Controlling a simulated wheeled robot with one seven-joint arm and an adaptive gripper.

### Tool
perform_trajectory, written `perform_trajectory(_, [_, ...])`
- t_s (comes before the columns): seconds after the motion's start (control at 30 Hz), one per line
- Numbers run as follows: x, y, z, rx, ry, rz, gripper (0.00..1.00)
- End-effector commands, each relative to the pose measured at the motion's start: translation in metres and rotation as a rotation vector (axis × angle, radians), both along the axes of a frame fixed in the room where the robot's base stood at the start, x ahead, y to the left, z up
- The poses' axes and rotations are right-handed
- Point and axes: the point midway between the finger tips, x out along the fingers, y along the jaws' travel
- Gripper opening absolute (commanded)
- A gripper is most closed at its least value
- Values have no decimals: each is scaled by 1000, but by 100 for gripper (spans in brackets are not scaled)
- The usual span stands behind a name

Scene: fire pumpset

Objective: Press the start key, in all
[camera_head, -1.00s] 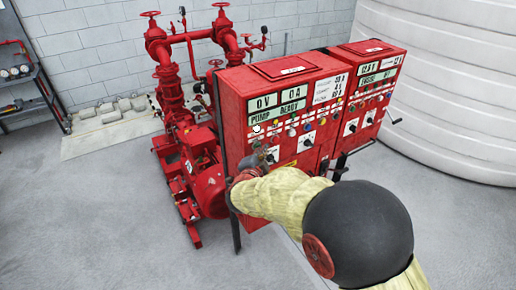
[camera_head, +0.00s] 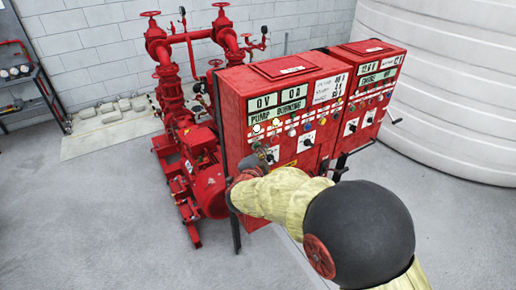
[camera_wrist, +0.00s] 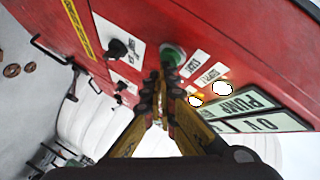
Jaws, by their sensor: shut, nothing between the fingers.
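The red pump control panel (camera_head: 296,108) stands in the middle of the head view, and its display (camera_head: 278,109) reads "PUMP RUNNING". In the wrist view a round green key (camera_wrist: 173,54) sits on the red panel face (camera_wrist: 225,48) beside a small white label (camera_wrist: 194,64) that is hard to read. My gripper (camera_wrist: 168,74) is shut and empty, its fingertips right at the green key and partly covering it. I cannot tell whether they touch it. In the head view my gripper (camera_head: 266,156) is small and close to the panel's lower left front.
A black rotary switch (camera_wrist: 117,48) is on the panel near the key, and two lamps (camera_wrist: 222,88) glow white. A second red cabinet (camera_head: 372,75) adjoins on the right. Red pump piping (camera_head: 172,95) stands left. A large white tank (camera_head: 450,90) is behind at right.

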Motion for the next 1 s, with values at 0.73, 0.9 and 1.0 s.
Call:
perform_trajectory(0.73, [-22, -15, 0, 1, -1, -1, 0])
perform_trajectory(0.9, [-34, -23, 0, 1, -2, -1, 0])
perform_trajectory(1.0, [-42, -28, 0, 0, -1, 0, 0])
